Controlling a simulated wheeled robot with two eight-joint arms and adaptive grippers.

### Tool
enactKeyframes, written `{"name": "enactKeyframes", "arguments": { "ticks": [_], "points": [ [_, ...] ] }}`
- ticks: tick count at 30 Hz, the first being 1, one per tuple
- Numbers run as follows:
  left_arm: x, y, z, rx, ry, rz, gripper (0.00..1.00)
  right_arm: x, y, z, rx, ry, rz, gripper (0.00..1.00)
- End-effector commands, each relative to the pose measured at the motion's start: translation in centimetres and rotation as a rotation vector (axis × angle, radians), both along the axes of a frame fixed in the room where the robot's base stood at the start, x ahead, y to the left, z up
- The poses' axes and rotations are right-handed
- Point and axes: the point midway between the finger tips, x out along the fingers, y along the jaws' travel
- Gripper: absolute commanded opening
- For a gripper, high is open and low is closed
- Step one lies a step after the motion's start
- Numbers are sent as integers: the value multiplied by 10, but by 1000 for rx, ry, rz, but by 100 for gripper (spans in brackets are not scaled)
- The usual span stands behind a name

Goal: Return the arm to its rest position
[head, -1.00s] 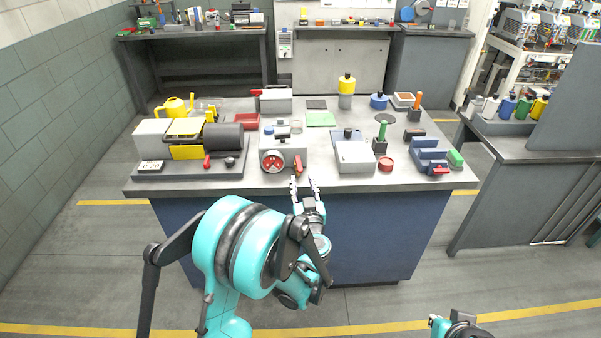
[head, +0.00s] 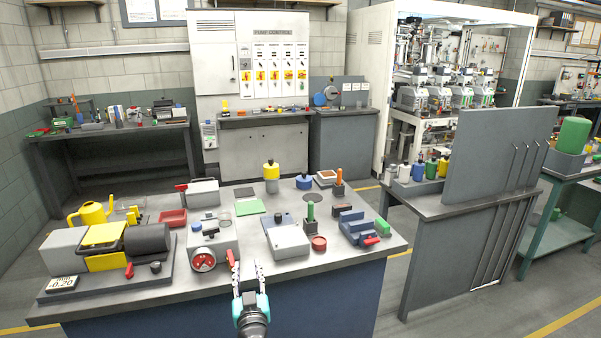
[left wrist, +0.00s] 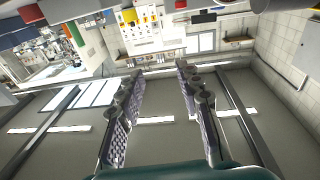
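My left gripper (head: 247,268) shows at the bottom middle of the head view, pointing up the picture at the front edge of the workbench (head: 340,261). Its two fingers are apart with nothing between them. The left wrist view shows the same spread, empty fingers (left wrist: 160,80) from close up, with the room behind them appearing upside down. Most of my left arm is below the head view's edge. My right gripper is not in view.
Close beyond the left gripper stands a grey box with a red dial (head: 203,262) and a red lever. A pump with a black motor (head: 148,238) is at the left. A partitioned side bench (head: 440,208) stands at the right, with floor between the benches.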

Motion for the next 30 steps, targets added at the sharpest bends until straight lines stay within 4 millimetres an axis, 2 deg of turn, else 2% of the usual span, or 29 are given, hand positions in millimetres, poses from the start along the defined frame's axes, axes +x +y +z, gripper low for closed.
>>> {"name": "enactKeyframes", "arguments": {
  "ticks": [1,3,6,9,12,16,18,22,25,27,30],
  "points": [
    [-6,-10,22,6,-14,-70,35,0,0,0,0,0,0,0],
    [-14,-30,45,12,-11,-187,35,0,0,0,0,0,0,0],
    [-35,-55,60,16,47,-337,35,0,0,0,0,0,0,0],
    [-63,-71,56,13,165,-454,35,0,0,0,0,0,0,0],
    [-101,-77,37,1,327,-522,35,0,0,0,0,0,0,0],
    [-160,-63,-1,-30,580,-520,35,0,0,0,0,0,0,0],
    [-194,-48,-23,-50,711,-477,35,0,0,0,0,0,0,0],
    [-247,-18,-53,-87,899,-364,35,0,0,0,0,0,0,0],
    [-274,-1,-66,-106,983,-290,35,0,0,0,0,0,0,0],
    [-285,6,-70,-113,1014,-259,35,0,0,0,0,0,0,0],
    [-290,10,-73,-117,1030,-240,35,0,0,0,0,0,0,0]
  ]
}}
